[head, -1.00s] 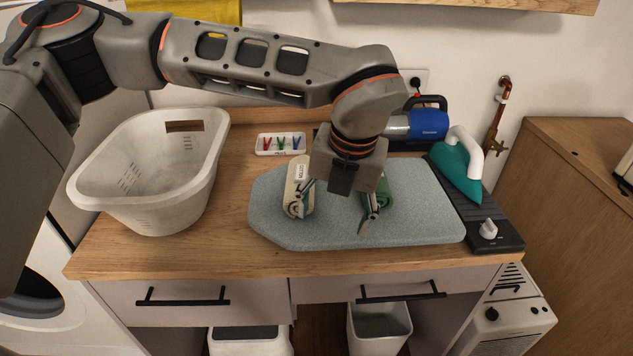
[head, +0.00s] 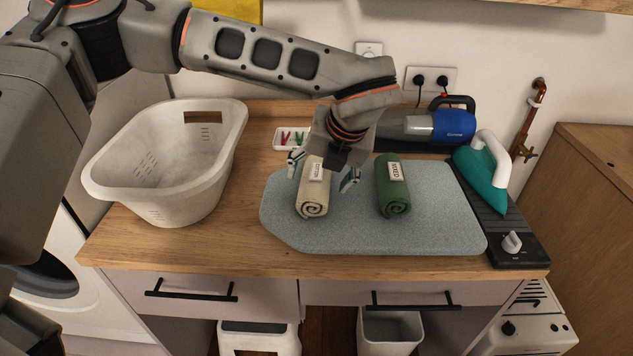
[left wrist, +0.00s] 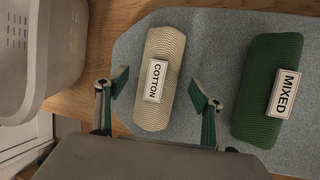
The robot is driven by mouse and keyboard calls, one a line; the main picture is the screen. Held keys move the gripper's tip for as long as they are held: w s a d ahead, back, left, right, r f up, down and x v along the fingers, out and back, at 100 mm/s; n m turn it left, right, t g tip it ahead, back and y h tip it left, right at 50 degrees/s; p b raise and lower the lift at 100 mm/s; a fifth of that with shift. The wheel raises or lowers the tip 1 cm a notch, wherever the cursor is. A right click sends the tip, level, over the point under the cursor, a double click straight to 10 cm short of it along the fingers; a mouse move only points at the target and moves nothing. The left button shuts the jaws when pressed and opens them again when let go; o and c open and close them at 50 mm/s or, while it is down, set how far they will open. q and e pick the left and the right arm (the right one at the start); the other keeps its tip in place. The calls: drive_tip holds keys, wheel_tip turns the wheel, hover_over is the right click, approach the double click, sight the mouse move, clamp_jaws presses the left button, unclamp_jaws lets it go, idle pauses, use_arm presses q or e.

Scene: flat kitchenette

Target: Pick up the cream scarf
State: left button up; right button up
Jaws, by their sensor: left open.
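The cream scarf (head: 312,200) is a rolled bundle with a "COTTON" label, lying on the left part of the grey ironing board (head: 440,225). In the left wrist view the cream scarf (left wrist: 158,105) lies between and just beyond the spread fingertips. My left gripper (head: 323,172) is open and empty above the scarf, one finger on each side of it; it also shows in the left wrist view (left wrist: 158,92). A green rolled scarf (head: 393,190) labelled "MIXED" lies to the right, apart from the cream one. My right gripper is not in view.
A white laundry basket (head: 165,170) stands on the counter at left. A teal iron (head: 482,178) rests on a dark stand at right, with a blue and silver appliance (head: 440,125) behind. A small tray with coloured pegs (head: 290,138) sits behind the scarf.

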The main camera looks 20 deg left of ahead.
use_arm(q)
drive_tip(key=shift+w+a+f, duration=0.15)
drive_tip(key=shift+w+f, duration=0.05)
drive_tip(key=shift+f, duration=0.35)
drive_tip(key=c, duration=1.2)
drive_tip(key=shift+r, duration=0.1)
